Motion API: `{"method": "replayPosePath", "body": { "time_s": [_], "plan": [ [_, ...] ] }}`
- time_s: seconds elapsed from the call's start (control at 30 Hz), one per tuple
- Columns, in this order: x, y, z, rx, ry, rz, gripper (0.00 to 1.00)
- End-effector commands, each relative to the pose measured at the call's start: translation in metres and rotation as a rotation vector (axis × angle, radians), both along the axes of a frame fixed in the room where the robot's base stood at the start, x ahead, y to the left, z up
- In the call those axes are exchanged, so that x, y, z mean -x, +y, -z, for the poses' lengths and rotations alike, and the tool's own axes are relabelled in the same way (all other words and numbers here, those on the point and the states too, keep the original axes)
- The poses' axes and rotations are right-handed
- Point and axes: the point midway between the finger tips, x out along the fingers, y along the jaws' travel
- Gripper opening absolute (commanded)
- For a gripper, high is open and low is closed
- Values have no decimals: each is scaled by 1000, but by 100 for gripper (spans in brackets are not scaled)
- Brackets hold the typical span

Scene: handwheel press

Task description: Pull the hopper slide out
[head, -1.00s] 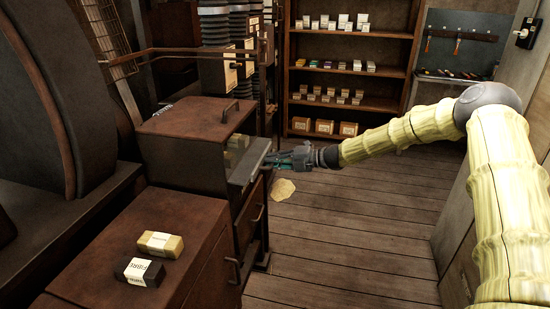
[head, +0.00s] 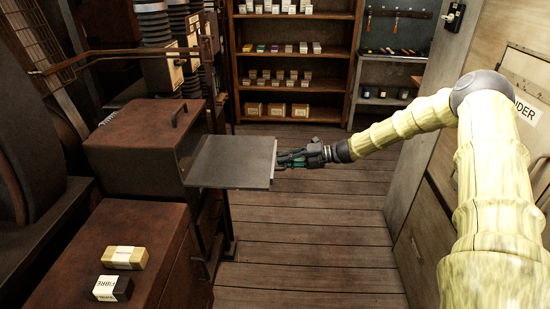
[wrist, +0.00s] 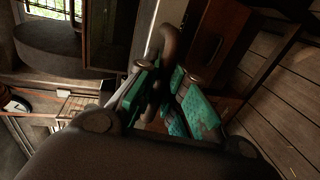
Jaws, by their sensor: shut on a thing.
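The hopper slide (head: 232,161) is a flat dark grey plate that sticks out level to the right from the brown hopper box (head: 125,150). Its left edge is at the box's open front side, and most of the plate is in plain view. My gripper (head: 280,158) is at the slide's right edge. In the wrist view, the teal-padded fingers (wrist: 165,85) are shut on a dark curved handle (wrist: 171,45), which stands at the slide's outer end. The fingers partly hide the handle.
A brown cabinet (head: 110,235) in front holds a tan block (head: 125,258) and a black FIBRE block (head: 113,289). Shelves (head: 290,70) stand at the back, and a wooden wall unit (head: 450,150) is at the right. The plank floor (head: 310,240) between is clear.

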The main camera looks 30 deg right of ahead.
Motion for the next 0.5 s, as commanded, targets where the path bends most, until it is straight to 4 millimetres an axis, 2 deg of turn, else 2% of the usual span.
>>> {"method": "replayPosePath", "body": {
  "time_s": [0.5],
  "plan": [
    [7,-10,4,2,5,4,0]
  ]
}}
